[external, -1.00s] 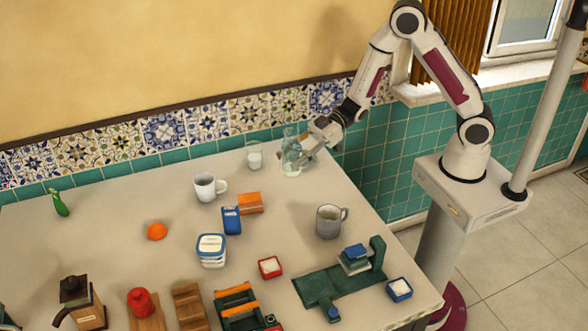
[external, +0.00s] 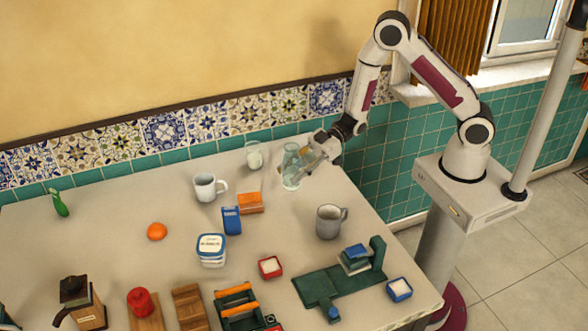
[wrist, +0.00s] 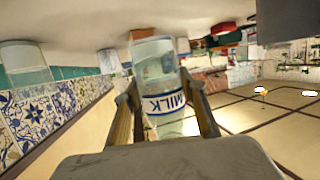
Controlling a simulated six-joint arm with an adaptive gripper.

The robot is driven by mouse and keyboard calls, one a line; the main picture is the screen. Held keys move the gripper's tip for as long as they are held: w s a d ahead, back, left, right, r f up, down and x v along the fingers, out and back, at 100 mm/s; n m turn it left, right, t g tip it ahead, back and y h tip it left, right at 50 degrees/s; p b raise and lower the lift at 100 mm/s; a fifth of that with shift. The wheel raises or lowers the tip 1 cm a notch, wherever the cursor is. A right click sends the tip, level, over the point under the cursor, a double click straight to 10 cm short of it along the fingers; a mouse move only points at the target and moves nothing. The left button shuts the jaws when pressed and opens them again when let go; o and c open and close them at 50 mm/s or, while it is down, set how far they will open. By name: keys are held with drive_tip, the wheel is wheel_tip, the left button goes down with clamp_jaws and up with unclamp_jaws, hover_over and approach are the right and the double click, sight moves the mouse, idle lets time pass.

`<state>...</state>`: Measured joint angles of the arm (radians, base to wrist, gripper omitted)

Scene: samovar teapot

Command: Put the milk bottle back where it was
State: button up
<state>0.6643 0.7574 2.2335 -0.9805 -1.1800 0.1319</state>
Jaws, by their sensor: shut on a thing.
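The milk bottle (external: 291,168) is clear glass and stands upright at the back right of the table (external: 130,205). In the wrist view the bottle (wrist: 168,95) sits between the two fingers, its MILK label upside down in the picture. My gripper (external: 304,164) reaches in from the right and is shut on the bottle. The bottle's base is at or close to the tabletop; I cannot tell whether it touches.
A glass with white contents (external: 254,156) stands left of the bottle. A grey mug (external: 329,221) stands in front. The table's right edge is close.

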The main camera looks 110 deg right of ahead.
drive_tip(key=shift+f, duration=0.2)
idle(0.3)
drive_tip(key=shift+f, duration=2.05)
drive_tip(key=shift+f, duration=0.15)
drive_tip(key=o, duration=1.4)
drive_tip(key=shift+v, duration=6.1)
drive_tip(key=shift+w, duration=0.2)
